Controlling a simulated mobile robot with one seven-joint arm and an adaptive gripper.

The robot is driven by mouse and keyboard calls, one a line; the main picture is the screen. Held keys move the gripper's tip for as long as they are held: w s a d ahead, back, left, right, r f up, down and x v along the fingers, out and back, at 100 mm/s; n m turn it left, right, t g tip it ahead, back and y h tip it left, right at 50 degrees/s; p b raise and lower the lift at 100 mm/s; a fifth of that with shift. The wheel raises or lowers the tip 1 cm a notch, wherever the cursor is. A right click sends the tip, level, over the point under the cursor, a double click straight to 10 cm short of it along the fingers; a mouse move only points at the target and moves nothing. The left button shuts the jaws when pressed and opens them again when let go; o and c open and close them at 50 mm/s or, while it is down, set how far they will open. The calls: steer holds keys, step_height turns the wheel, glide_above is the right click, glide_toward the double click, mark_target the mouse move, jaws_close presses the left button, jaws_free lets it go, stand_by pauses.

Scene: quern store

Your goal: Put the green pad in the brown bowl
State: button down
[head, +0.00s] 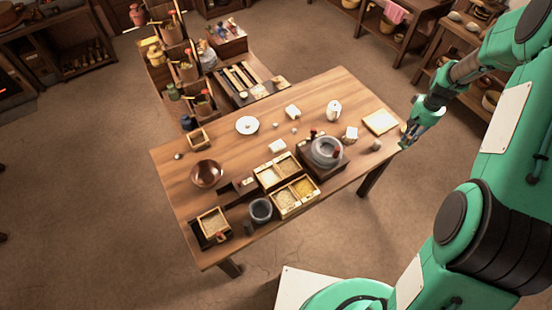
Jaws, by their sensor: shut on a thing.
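The brown bowl (207,174) stands upright on the left part of the wooden table, and its inside looks empty. My gripper (405,142) is at the table's right end, pointing down beside the cream board, far from the bowl. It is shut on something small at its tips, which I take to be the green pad. The pad is hard to tell apart from the teal gripper at this size. I see no green pad lying loose on the table.
Between gripper and bowl on the table (285,109) stand a grey stone quern (326,151), a white lidded pot (334,111), a white plate (247,125) and divided grain boxes (286,185). A cream board (380,122) lies at the right end. Stepped shelves adjoin the back left.

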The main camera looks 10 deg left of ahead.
steer(key=r, duration=0.6)
steer(key=shift+a+r, duration=0.25)
steer(key=shift+a, duration=0.05)
steer(key=s+a+n, duration=0.2)
steer(key=a+n, duration=0.5)
steer(key=a, duration=3.8)
steer(key=s+a+n+p, duration=0.1)
steer(key=s+a+n, duration=0.2)
steer(key=s+a, duration=1.1)
steer(key=s+a+n, duration=0.3)
steer(key=s+a, duration=0.6)
steer(key=a, duration=0.9)
step_height(320, 180, down, 11)
steer(key=shift+s+n, duration=0.3)
steer(key=shift+s, duration=0.1)
steer(key=shift+a+f, duration=0.1)
steer(key=shift+f, duration=0.05)
step_height(320, 180, down, 6)
